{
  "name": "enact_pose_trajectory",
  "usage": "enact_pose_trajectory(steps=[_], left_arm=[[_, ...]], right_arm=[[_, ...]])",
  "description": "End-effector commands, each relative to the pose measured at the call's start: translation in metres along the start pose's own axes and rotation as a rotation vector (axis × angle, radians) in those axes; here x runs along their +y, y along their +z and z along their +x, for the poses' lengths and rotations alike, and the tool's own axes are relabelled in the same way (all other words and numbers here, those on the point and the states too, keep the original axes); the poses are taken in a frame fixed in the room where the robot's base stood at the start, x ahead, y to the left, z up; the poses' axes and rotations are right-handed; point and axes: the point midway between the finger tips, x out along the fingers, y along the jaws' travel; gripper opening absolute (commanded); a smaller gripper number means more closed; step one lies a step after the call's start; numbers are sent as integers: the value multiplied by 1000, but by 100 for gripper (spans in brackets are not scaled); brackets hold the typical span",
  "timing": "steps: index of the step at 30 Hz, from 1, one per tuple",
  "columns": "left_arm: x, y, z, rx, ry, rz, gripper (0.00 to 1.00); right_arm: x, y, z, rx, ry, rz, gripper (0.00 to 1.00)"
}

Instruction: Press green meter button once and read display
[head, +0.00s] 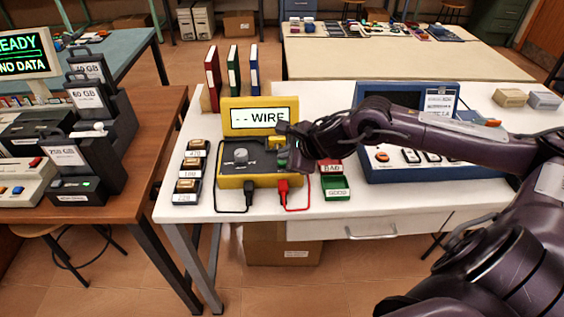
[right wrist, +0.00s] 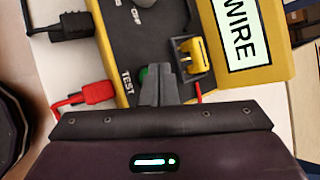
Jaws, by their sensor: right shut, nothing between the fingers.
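The yellow meter (head: 232,181) stands on the white table, with a grey dial (head: 240,155) on its dark face. Its raised display (head: 258,115) reads "- - WIRE"; the display also shows in part in the right wrist view (right wrist: 240,35). The green button (right wrist: 143,73) beside the word TEST is partly hidden behind my fingertips. My right gripper (head: 290,150) is shut and empty, its tips over or at the button; I cannot tell whether they touch it. The right wrist view shows the closed fingers (right wrist: 160,80). My left gripper is not in view.
A yellow part in a holder (right wrist: 188,54) sits close beside my fingers. Black (head: 249,187) and red (head: 283,185) plugs with leads are at the meter's front. Labelled blocks (head: 188,167) stand left; BAD (head: 331,167) and GOOD (head: 336,188) trays and a blue panel (head: 385,173) are right.

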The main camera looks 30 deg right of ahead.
Motion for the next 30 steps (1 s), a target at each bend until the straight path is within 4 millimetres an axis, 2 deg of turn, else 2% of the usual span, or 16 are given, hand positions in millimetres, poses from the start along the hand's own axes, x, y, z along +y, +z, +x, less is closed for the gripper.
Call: enact_pose_trajectory(steps=[30], left_arm=[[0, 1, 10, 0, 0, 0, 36]], right_arm=[[4, -4, 5, 0, 1, 0, 0]])
